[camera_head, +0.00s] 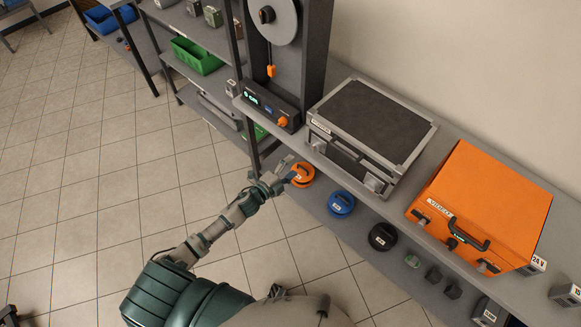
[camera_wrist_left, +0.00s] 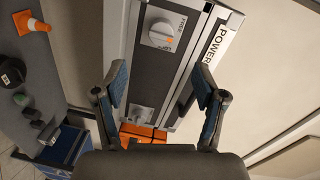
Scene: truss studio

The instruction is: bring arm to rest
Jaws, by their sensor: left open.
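My left arm reaches out from the bottom of the head view. Its gripper (camera_head: 279,175) is beside the orange round object (camera_head: 301,176) on the lower shelf; whether they touch is hard to tell. In the left wrist view the two fingers of this gripper (camera_wrist_left: 160,82) are spread apart with nothing held between them. A grey panel with a round knob (camera_wrist_left: 162,33) and a label reading POWER (camera_wrist_left: 217,47) lies beyond the fingers. My right gripper does not show.
A grey case (camera_head: 370,122) and an orange case (camera_head: 482,208) stand on the bench. Blue (camera_head: 341,204) and black (camera_head: 383,237) round objects lie on the shelf below. A dark reel stand (camera_head: 315,60) rises behind the gripper. The tiled floor (camera_head: 90,190) at left is clear.

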